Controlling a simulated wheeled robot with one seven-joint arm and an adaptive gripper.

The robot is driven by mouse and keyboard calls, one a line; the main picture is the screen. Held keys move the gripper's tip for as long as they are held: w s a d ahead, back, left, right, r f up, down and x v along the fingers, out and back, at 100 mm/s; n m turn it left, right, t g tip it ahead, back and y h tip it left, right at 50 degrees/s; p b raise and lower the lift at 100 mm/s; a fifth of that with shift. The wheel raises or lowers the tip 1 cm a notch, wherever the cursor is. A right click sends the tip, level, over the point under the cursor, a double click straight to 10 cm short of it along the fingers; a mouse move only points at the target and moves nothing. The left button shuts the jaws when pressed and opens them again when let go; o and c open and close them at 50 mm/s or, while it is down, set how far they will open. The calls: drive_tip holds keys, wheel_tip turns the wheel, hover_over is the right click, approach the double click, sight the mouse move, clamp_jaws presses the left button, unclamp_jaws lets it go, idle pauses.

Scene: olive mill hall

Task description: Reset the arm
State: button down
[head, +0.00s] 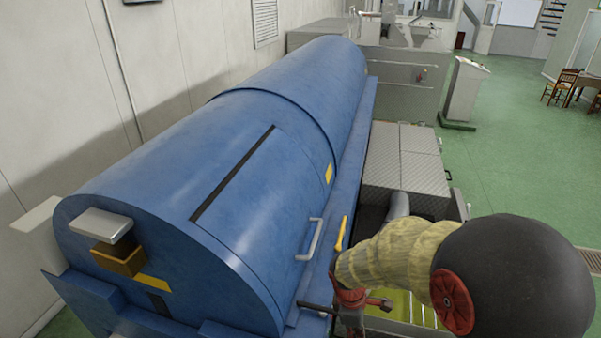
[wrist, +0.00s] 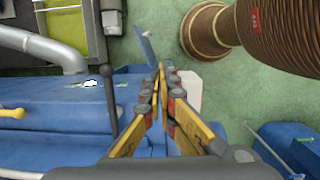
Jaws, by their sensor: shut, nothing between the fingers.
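My gripper (wrist: 162,72) shows in the wrist view with its yellow, red and grey fingers drawn together at the tips. Nothing is held between them. The tips appear over the edge of a blue machine, with green floor beyond. In the head view my arm reaches in from the lower right, beside the right side of the big blue drum (head: 215,160). The fingertips cannot be made out clearly there.
The drum has a grey handle (head: 310,240) and a yellow lever (head: 341,233) near my arm. A grey pipe (wrist: 45,48) runs at the left in the wrist view. Metal plate covers (head: 402,170) lie beyond the arm. Green floor (head: 510,150) is open to the right.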

drive_tip(key=s+d+f+m+t+y+b, duration=0.1)
drive_tip(key=s+m+b, duration=0.6)
drive_tip(key=b, duration=0.9)
drive_tip(key=s+d+f+m+t+y+b, duration=0.1)
drive_tip(key=s+f+m+t+b, duration=0.3)
drive_tip(key=b, duration=1.3)
drive_tip(key=s+d+f+m, duration=0.1)
drive_tip(key=s+f+m, duration=0.1)
drive_tip(key=s+m, duration=0.1)
drive_tip(key=shift+s+d+f+m+t, duration=0.15)
drive_tip(key=shift+s+d+m+t, duration=0.1)
drive_tip(key=shift+d+m+t, duration=0.2)
